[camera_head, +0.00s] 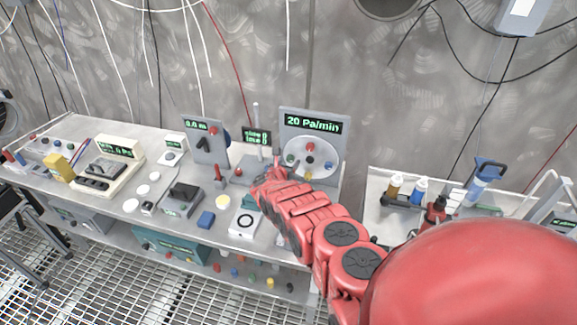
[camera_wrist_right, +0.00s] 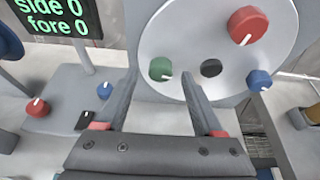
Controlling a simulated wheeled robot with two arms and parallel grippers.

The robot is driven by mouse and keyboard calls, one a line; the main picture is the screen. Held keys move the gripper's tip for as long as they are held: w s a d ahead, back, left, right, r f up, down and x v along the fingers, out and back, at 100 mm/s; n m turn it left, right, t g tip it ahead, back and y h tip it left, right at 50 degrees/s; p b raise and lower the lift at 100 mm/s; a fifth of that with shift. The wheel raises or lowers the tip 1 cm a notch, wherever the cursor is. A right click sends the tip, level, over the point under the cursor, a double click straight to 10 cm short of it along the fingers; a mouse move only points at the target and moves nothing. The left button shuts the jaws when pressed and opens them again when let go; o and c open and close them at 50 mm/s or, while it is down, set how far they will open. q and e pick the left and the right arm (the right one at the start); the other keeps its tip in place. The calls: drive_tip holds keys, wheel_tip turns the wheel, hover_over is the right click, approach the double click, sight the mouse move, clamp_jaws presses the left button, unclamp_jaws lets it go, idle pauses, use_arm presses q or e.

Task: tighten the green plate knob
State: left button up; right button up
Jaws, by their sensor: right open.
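The green plate knob (camera_wrist_right: 160,69) is a small round knob with a white mark, on the left part of a pale round plate (camera_wrist_right: 160,30). My right gripper (camera_wrist_right: 160,82) is open, its two fingertips on either side of the green knob in the picture. I cannot tell whether they touch it. In the head view the plate (camera_head: 296,148) stands on a grey panel under a "20 Pa/min" display (camera_head: 312,124), with my right gripper (camera_head: 279,166) at its lower left. The green knob is not clear there. My left gripper is not in view.
The plate also bears a red knob (camera_wrist_right: 248,25), a black knob (camera_wrist_right: 210,68) and a blue knob (camera_wrist_right: 258,80). A "side 0, fore 0" display (camera_wrist_right: 55,18) stands to the left. Another red knob (camera_wrist_right: 37,106) sits below it. More devices crowd the bench's left part.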

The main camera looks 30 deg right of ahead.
drive_tip(key=shift+w+d, duration=0.25)
drive_tip(key=shift+d, duration=0.05)
clamp_jaws()
idle(0.3)
idle(0.3)
